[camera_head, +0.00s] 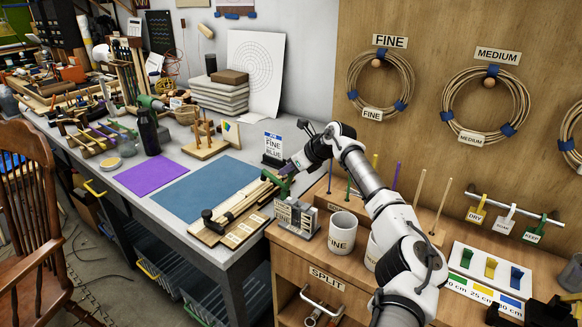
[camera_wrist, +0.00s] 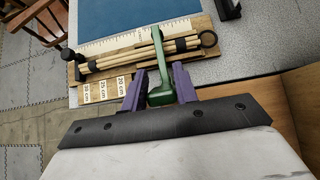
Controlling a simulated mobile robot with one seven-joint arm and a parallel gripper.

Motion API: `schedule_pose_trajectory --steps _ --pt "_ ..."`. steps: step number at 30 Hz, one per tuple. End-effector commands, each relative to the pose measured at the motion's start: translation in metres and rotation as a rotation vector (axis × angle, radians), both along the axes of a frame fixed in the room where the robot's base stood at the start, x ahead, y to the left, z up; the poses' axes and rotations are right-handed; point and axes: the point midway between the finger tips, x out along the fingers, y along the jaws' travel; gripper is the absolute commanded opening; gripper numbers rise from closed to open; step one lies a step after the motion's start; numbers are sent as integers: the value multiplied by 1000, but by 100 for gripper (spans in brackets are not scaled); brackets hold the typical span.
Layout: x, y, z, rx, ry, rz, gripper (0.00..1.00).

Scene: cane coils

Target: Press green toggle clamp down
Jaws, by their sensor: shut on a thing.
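The green toggle clamp (camera_wrist: 161,93) stands at the wooden measuring board (camera_wrist: 88,96). Its narrow arm reaches over the bundle of pale canes on the board, and its thick handle end lies between my gripper's purple fingers. My gripper (camera_wrist: 160,88) is shut on that handle. In the head view my gripper (camera_head: 284,172) is at the right end of the board, where the clamp is small and partly hidden by my fingers. I cannot tell exactly how far the handle is tilted.
A blue mat (camera_head: 205,190) and a purple mat (camera_head: 150,175) lie left of the board. A grey metal block (camera_head: 296,217), a white mug (camera_head: 342,233) and upright coloured rods stand close on the right. A label stand (camera_head: 273,147) is behind my gripper.

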Motion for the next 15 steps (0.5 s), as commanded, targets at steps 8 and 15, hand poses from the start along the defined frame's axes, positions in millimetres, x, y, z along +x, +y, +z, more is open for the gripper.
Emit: schedule_pose_trajectory --steps 8,15 --pt "-1 4 -7 -2 9 7 0" --pt "-1 3 -6 -2 9 4 51"
